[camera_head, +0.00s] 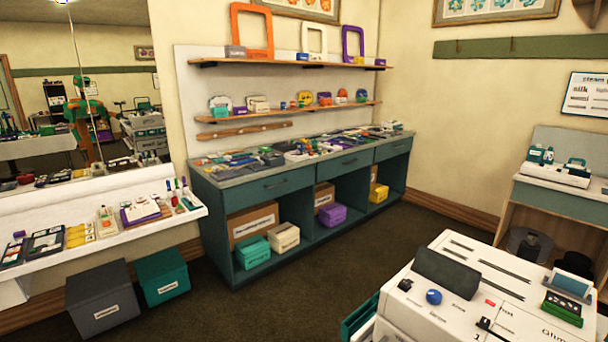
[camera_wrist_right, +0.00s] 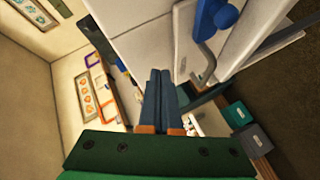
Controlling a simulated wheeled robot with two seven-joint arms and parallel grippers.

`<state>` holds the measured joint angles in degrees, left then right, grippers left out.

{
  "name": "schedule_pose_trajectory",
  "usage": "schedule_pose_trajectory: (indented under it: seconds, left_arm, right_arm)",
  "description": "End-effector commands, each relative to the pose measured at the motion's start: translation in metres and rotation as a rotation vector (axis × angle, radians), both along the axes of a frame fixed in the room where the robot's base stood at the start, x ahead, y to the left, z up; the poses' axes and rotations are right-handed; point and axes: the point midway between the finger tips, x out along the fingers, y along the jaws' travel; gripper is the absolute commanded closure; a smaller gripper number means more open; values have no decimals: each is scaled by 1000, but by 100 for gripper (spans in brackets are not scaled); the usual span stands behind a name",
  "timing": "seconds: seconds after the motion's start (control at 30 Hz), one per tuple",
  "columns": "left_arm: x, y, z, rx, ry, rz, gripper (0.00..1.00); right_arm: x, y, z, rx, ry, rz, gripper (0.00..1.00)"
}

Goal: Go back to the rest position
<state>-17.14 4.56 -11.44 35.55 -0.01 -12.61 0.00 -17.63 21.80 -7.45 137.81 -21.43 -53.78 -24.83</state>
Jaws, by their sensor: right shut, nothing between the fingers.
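My right gripper (camera_wrist_right: 160,74) shows in the right wrist view, with its two dark blue fingers pressed together and nothing between them. It is not in the head view. A white cabinet-like machine (camera_wrist_right: 140,37) fills the space beyond its fingers. A grey bent lever (camera_wrist_right: 206,66) and a blue knob (camera_wrist_right: 225,17) stand on that machine to the right of the fingers; I cannot tell how far apart they are from the gripper. My left gripper is in neither view.
In the head view, a white machine (camera_head: 398,304) stands close at the lower right. A teal counter (camera_head: 270,187) covered with small items runs along the back wall. A white shelf (camera_head: 110,237) and storage boxes (camera_head: 102,297) are at left. The brown floor (camera_head: 300,290) between them is clear.

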Motion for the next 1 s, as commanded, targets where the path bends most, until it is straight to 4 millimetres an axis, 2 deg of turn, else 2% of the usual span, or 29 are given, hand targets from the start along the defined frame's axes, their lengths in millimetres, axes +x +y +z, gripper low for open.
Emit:
schedule_pose_trajectory:
  seconds: [0.03,0.1,0.2,0.3,0.4,0.57,0.73,0.83,0.9,1.0]
  left_arm:
    - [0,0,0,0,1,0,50]
    - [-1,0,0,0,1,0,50]
    - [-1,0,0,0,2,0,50]
    - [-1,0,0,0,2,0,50]
    - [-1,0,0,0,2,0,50]
    - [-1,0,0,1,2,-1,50]
    - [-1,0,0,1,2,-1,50]
    - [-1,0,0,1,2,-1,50]
    - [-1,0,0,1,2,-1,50]
    - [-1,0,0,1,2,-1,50]
  right_arm:
    - [-19,3,-32,142,119,-64,100]
    - [-49,10,-72,319,278,-159,100]
    - [-93,26,-112,518,477,-284,100]
    - [-137,45,-139,674,659,-402,100]
    - [-182,67,-156,800,834,-521,100]
    - [-174,66,-220,775,862,-529,100]
    - [-187,65,-294,755,905,-540,100]
    - [-211,62,-343,739,939,-551,100]
    - [-237,58,-375,726,966,-557,100]
    - [-276,51,-406,710,996,-566,100]
